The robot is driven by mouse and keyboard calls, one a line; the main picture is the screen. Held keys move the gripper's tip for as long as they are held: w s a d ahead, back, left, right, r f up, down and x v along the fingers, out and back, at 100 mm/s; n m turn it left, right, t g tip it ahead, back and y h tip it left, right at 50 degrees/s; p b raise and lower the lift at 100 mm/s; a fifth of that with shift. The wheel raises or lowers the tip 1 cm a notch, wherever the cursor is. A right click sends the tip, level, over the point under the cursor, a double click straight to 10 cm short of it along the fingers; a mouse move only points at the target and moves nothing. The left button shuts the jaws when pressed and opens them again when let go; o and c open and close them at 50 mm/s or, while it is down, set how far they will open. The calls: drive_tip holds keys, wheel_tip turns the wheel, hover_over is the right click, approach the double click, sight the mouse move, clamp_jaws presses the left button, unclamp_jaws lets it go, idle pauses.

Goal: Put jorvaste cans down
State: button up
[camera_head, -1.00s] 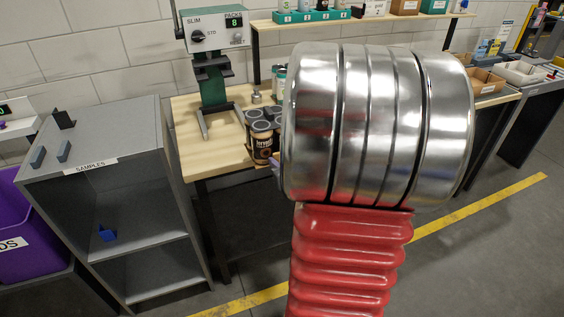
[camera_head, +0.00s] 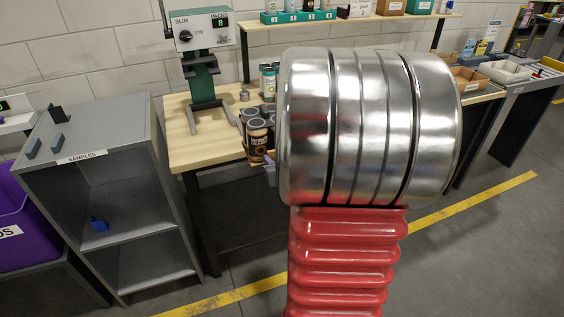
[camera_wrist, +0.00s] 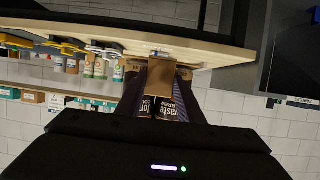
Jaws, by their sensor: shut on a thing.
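The jorvaste cans (camera_head: 257,140), dark brown with pale lettering and dark tops, are grouped at the front edge of the wooden table (camera_head: 192,148). In the wrist view, which is upside down, the lettered jorvaste cans (camera_wrist: 165,108) sit between the two fingers of my gripper (camera_wrist: 160,100), which is shut on them. A plain brown surface shows beyond the lettering there. I cannot tell whether the cans touch the table. In the head view my silver and red arm hides most of the gripper and part of the group.
A green can seamer (camera_head: 203,75) stands on the table left of the cans, with a small metal piece (camera_head: 244,95) nearby. Other light cans (camera_head: 268,78) stand behind. A grey samples shelf (camera_head: 85,190) is at left. A rear shelf (camera_head: 350,29) holds boxes.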

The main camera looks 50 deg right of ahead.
drive_tip(key=w+a+n+t+y, duration=0.1)
drive_tip(key=w+a+n+y, duration=0.1)
drive_tip(key=w+a, duration=1.2)
drive_tip(key=w+a+f+n+y, duration=0.1)
drive_tip(key=a+n+y, duration=0.1)
drive_tip(key=a, duration=0.9)
drive_tip(key=w+a+f+n+y, duration=0.1)
drive_tip(key=w+a+y, duration=0.1)
drive_tip(key=a, duration=0.9)
drive_tip(key=shift+w+a+f+n+t+y, duration=0.2)
drive_tip(key=shift+w+a+n+t+y, duration=0.1)
drive_tip(key=shift+a+n+t, duration=0.1)
